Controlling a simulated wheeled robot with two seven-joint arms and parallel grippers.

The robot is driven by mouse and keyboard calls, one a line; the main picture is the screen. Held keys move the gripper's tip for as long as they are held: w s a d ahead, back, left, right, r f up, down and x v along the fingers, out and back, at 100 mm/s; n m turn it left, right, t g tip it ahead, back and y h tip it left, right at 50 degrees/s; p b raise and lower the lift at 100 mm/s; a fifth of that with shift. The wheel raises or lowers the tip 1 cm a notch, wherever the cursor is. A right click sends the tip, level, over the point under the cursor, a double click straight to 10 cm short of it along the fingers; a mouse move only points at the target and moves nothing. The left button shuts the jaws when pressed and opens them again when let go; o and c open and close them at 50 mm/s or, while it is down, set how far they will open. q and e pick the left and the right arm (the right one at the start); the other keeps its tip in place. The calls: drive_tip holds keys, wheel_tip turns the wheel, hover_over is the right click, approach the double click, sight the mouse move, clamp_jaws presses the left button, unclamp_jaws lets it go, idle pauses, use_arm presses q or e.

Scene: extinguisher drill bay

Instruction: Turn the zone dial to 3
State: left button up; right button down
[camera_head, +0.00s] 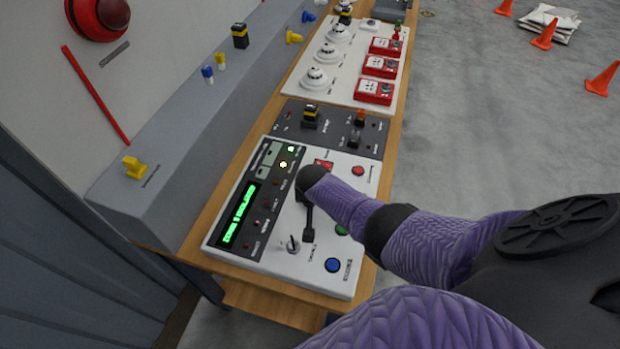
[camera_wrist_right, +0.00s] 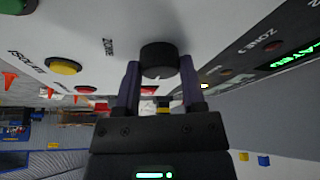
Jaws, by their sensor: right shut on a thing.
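The zone dial (camera_wrist_right: 159,58) is a round black knob on the pale panel face, beside a printed ZONE label in the right wrist view. My right gripper (camera_wrist_right: 159,76) is shut on it, one finger on each side. The dial's pointer and number marks cannot be made out. In the head view my right arm reaches over the white control panel (camera_head: 272,262) and its dark hand (camera_head: 308,235) covers the dial. The panel's green display (camera_head: 239,214) is lit, its text too small to read surely. My left gripper is not in view.
Near the hand are a metal key switch (camera_head: 293,244), a blue button (camera_head: 333,265) and a red button (camera_head: 358,171). A dark panel (camera_head: 335,128) and a white board with red call points (camera_head: 374,91) lie farther along the wooden bench. Orange cones (camera_head: 602,80) stand on the floor.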

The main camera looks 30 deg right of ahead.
drive_tip(key=shift+c, duration=0.9)
unclamp_jaws()
drive_tip(key=p+v, duration=0.7)
drive_tip(key=v, duration=0.3)
drive_tip(key=shift+d+f, duration=0.1)
